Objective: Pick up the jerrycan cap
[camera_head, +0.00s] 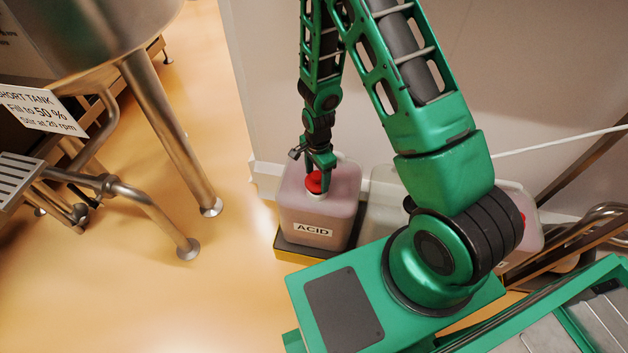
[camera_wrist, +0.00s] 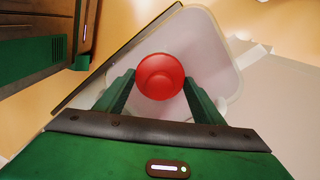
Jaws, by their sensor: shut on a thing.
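The red jerrycan cap (camera_head: 314,183) is at the top of the translucent pinkish jerrycan (camera_head: 318,210) labelled ACID. My gripper (camera_head: 320,166) points down from above and is shut on the cap. In the wrist view the round red cap (camera_wrist: 160,76) sits between the two green fingers of my gripper (camera_wrist: 160,88), with the pale jerrycan top (camera_wrist: 222,55) beneath it. I cannot tell whether the cap is seated on the neck or just clear of it; the neck is hidden.
The jerrycan stands on a dark, yellow-edged base (camera_head: 290,246) by a pale wall (camera_head: 265,90). A whitish jerrycan (camera_head: 384,205) is close on its right, partly behind my arm. A steel tank (camera_head: 90,30) with legs and pipes stands left. The floor (camera_head: 225,285) between is clear.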

